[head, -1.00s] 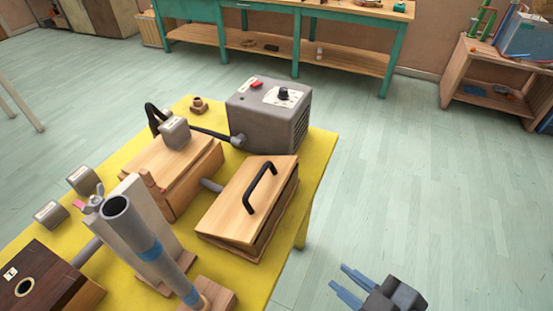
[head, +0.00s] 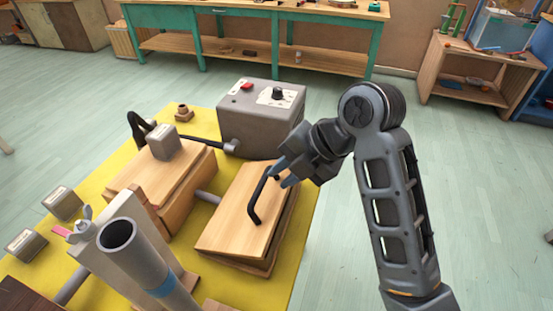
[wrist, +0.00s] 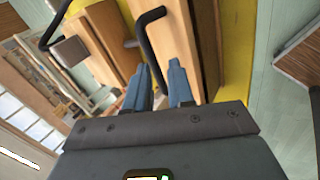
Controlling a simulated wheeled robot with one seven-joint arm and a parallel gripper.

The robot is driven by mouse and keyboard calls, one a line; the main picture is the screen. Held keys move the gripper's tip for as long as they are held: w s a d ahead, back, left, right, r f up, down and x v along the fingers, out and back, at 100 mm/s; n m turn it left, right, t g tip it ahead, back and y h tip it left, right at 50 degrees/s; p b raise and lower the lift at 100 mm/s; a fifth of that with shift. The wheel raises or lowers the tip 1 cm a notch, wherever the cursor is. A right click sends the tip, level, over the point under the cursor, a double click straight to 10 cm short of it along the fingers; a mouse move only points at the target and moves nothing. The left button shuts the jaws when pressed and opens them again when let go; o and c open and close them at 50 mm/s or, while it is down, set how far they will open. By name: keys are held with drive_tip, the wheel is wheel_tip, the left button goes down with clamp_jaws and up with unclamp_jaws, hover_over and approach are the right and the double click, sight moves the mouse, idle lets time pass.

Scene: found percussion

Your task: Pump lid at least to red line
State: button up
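The wooden lid (head: 235,215) with a black bar handle (head: 254,205) lies on a wooden box at the right of the yellow table. A narrow gap shows along the lid's right edge. My gripper (head: 281,172) is at the far end of the handle, reaching in from the right. In the wrist view the blue fingers (wrist: 159,72) are apart, and the black handle (wrist: 147,40) runs down into the space between them. I cannot tell whether the fingers touch it. I cannot make out a red line in either view.
A grey box with a red switch and black knob (head: 262,115) stands just behind the lid. Another wooden box (head: 165,180) with a grey block (head: 164,142) on it is to the left. An upright grey tube (head: 130,250) stands in front. Open floor lies right of the table.

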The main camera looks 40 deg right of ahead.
sight(266, 178)
drive_tip(key=shift+w+d+r+n+g, duration=0.3)
drive_tip(key=shift+w+r+n, duration=0.35)
drive_tip(key=shift+r+n, duration=0.25)
drive_tip(key=shift+b+x, duration=0.4)
drive_tip(key=shift+x, duration=3.45)
drive_tip(key=shift+c, duration=0.3)
clamp_jaws()
drive_tip(key=shift+s+d+f+b, duration=0.35)
drive_tip(key=shift+s+f, duration=0.2)
drive_tip(key=shift+f, duration=0.2)
